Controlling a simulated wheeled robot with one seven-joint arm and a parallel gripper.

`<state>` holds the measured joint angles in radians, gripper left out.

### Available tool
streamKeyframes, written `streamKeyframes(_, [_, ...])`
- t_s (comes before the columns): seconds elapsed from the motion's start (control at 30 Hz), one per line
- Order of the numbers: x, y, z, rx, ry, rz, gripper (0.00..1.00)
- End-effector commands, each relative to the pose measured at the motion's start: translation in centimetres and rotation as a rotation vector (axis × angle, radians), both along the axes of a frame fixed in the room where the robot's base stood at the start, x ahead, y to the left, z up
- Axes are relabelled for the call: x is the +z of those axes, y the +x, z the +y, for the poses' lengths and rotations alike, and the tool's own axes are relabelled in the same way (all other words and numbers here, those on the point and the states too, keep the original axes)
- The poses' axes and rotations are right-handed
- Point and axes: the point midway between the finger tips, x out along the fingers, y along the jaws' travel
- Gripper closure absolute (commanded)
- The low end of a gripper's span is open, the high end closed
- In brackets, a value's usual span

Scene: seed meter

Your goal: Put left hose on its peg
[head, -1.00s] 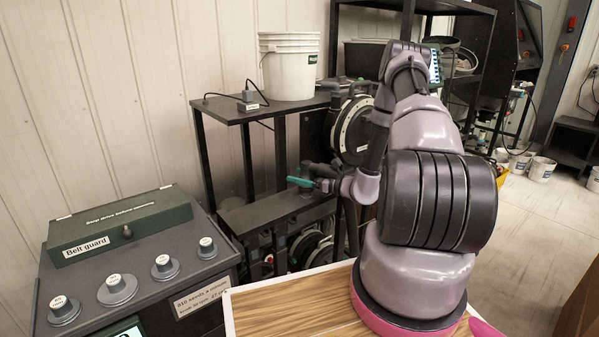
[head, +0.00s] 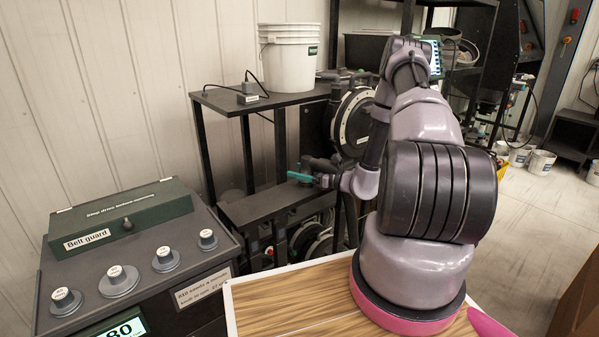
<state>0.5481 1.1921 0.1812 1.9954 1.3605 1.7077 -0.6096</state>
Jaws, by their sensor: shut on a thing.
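My gripper (head: 300,177), with teal fingers, is small in the head view, beside the stand's lower shelf and in front of the seed meter. It is shut on a dark piece, which I take to be the left hose (head: 321,163); only a short dark length shows beside the fingers. The seed meter's round disc housing (head: 354,122) stands right behind it, partly covered by my arm. I cannot make out the peg; dark parts around the shelf blend together.
A white bucket (head: 289,60) and a small box with a cable (head: 248,95) stand on the upper shelf (head: 222,103). The lower shelf (head: 262,206) has bare room. A control console (head: 140,268) with knobs and a Belt guard box (head: 122,220) is at left. A wooden top (head: 292,300) lies in front.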

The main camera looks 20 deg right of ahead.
Motion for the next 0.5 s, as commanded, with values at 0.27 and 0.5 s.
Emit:
streamKeyframes(0.27, [-0.22, 0.03, -0.01, 0.000, 0.001, -0.001, 1.00])
streamKeyframes(0.5, [-0.57, 0.04, -0.01, 0.000, 0.001, -0.001, 1.00])
